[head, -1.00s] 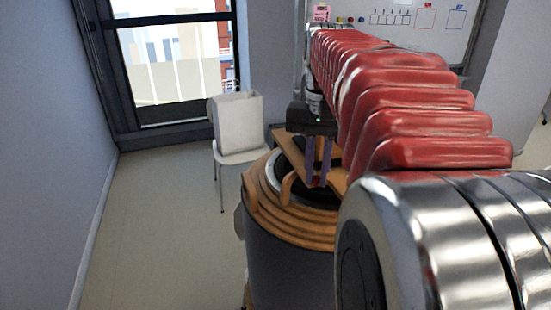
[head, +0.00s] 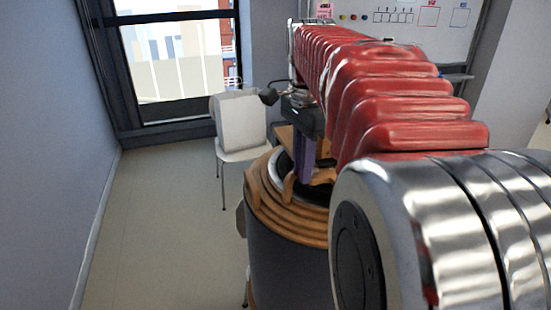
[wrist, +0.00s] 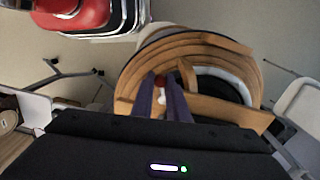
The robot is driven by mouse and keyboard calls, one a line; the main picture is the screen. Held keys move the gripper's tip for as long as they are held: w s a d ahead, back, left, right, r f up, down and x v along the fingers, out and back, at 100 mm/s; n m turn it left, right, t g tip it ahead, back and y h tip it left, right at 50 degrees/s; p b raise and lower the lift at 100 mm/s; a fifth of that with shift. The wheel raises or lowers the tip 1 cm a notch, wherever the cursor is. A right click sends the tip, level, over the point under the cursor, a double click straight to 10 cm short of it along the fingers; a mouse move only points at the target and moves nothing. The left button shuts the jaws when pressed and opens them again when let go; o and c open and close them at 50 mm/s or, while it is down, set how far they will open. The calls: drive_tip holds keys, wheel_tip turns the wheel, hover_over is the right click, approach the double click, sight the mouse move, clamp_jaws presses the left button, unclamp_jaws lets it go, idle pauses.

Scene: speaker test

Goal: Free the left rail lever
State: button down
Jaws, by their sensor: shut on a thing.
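The speaker (head: 290,250) is a dark drum with stacked wooden rings (head: 268,208) and a black cone inside a pale ring. A wooden rail (wrist: 235,113) crosses its top, and a curved wooden piece (wrist: 187,75) stands beside my fingers. My gripper (head: 304,176) has purple fingers and reaches down over the speaker top. In the wrist view (wrist: 161,92) it is shut on a small red and white piece (wrist: 161,82), which looks like the lever. The fingers hide most of it, and I cannot tell its position on the rail.
A white chair (head: 242,153) holding a pale bag (head: 240,120) stands behind the speaker to the left. The floor (head: 165,220) at left is clear up to the wall. My red-sleeved arm covers the right of the head view.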

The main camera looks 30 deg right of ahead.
drive_tip(key=shift+w+m, duration=0.2)
drive_tip(key=shift+m, duration=0.3)
drive_tip(key=c, duration=1.7)
unclamp_jaws()
wheel_tip(320, 180, up, 14)
drive_tip(key=shift+f, duration=0.1)
